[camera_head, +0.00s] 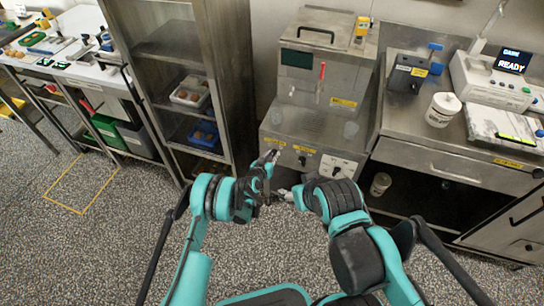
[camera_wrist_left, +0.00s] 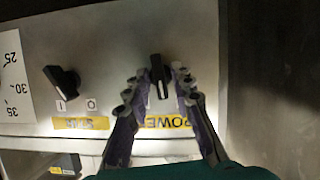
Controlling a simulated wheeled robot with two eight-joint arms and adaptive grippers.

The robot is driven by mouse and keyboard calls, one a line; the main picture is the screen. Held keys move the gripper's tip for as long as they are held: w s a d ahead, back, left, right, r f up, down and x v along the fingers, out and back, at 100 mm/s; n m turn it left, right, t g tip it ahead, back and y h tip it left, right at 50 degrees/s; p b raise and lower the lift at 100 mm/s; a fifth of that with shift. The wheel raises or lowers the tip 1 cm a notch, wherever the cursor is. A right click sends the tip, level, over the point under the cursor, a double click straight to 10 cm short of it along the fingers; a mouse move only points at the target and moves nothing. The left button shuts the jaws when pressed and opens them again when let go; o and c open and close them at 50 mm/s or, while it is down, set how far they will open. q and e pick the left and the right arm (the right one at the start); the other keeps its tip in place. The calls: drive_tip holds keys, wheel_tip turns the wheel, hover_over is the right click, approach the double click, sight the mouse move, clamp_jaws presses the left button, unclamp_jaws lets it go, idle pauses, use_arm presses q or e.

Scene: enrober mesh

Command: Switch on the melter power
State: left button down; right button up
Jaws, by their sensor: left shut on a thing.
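The melter (camera_head: 318,90) is the steel cabinet with a sloping front at the centre of the head view. Its lower front panel carries black knobs and yellow labels. In the left wrist view, the black power knob (camera_wrist_left: 157,70) stands above a yellow POWER label (camera_wrist_left: 168,122). A white line on the knob points down toward the label in that picture. My left gripper (camera_head: 271,157) is at the left end of the panel. Its fingers (camera_wrist_left: 157,84) are closed around the knob and hide the marks beside it. My right gripper (camera_head: 284,194) is below the panel, away from it; its fingers are unclear.
A second black knob (camera_wrist_left: 62,82), with I and O marks, and a numbered dial (camera_wrist_left: 14,80) share the panel. A steel rack (camera_head: 233,80) stands left of the melter. A steel counter (camera_head: 410,130) with a white tub (camera_head: 442,109) stands right.

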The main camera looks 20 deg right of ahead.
sight(275, 137)
use_arm(q)
drive_tip(key=shift+s+d+m+t+y, duration=0.15)
drive_tip(key=shift+m+t+y, duration=0.45)
drive_tip(key=shift+m, duration=0.6)
drive_tip(key=shift+d+m+t+y, duration=0.1)
drive_tip(key=shift+m+t+y, duration=0.5)
drive_tip(key=shift+m, duration=0.7)
drive_tip(key=c, duration=1.7)
unclamp_jaws()
drive_tip(key=shift+o, duration=0.5)
drive_tip(key=shift+f, duration=0.1)
wheel_tip(275, 137, up, 10)
